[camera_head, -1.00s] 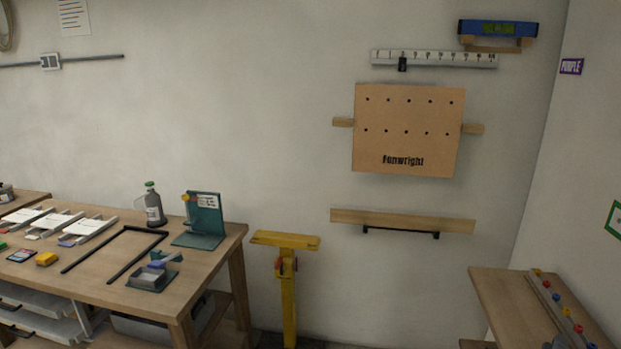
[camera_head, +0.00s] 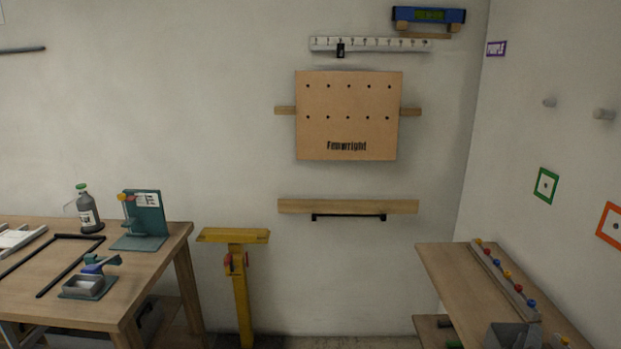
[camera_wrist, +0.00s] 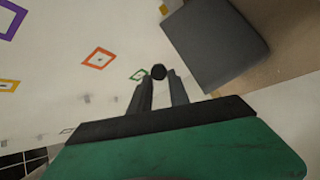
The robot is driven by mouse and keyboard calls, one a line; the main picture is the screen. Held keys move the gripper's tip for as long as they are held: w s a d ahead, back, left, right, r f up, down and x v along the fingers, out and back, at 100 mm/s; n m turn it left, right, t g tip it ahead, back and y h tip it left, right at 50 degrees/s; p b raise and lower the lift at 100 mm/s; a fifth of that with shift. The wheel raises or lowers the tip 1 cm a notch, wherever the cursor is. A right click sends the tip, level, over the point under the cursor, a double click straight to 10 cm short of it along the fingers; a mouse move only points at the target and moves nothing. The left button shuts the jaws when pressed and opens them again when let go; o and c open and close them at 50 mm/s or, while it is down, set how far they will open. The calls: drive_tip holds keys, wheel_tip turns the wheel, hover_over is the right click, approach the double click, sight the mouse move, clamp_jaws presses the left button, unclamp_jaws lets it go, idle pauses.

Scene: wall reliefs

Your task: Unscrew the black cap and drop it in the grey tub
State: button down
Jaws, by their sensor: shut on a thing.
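My gripper (camera_wrist: 159,86) shows only in the wrist view. Its two dark fingers are shut on a small round black thing at their tips, which looks like the black cap (camera_wrist: 158,72). Nothing else is seen attached to the cap. A grey box shape, apparently the grey tub (camera_wrist: 216,48), is right of the fingers in the wrist view. In the head view the tub (camera_head: 513,336) is at the bottom edge on the right bench, partly cut off. Its inside cannot be made out.
The right bench (camera_head: 450,270) bears a rail with coloured knobs (camera_head: 505,280). A yellow stand (camera_head: 240,290) is left of it, with floor between. The left bench (camera_head: 120,300) holds a grey bottle (camera_head: 88,212) and a green stand (camera_head: 148,215). Framed squares and pegs are on the right wall.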

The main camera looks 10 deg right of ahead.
drive_tip(key=c, duration=1.2)
unclamp_jaws()
drive_tip(key=shift+o, duration=0.2)
wheel_tip(320, 180, up, 7)
drive_tip(key=p, duration=0.5)
drive_tip(key=w+a+n+t+y, duration=0.3)
drive_tip(key=w+a+n+y, duration=0.1)
drive_tip(key=a, duration=1)
drive_tip(key=w+a+n+t+y+p, duration=0.1)
drive_tip(key=w+a+n+t+y, duration=0.3)
drive_tip(key=a, duration=1.1)
drive_tip(key=w+y, duration=0.3)
drive_tip(key=w, duration=0.2)
drive_tip(key=shift+w, duration=0.2)
